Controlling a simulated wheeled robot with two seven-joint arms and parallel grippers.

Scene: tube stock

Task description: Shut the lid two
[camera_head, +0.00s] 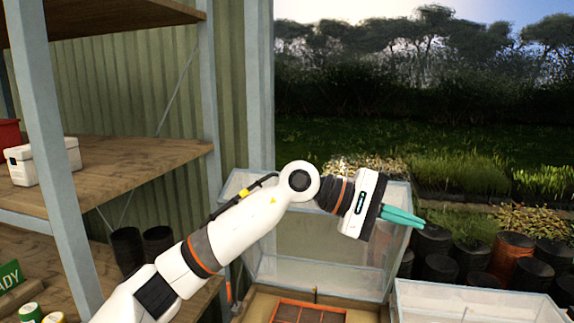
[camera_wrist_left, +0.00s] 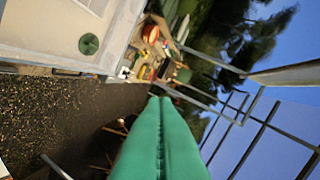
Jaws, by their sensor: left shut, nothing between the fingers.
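A clear lid (camera_head: 308,245) with a pale frame stands open, tilted up at the back of a wooden-edged box (camera_head: 258,304). No number shows on it, so I cannot tell whether it is lid two. My left gripper (camera_head: 421,223) is at the lid's upper right corner in the head view, its teal fingers pointing right past the edge. I cannot tell whether it touches the lid. The left wrist view shows the green fingers (camera_wrist_left: 160,101) pressed together with nothing between them. My left forearm hides part of the lid. My right gripper is out of view.
An orange-edged tray (camera_head: 309,314) lies in the box. A pale-rimmed bin (camera_head: 480,300) stands at the lower right. Several black pots (camera_head: 432,240) stand behind it. Wooden shelving (camera_head: 120,170) with a white box (camera_head: 42,160) is on the left.

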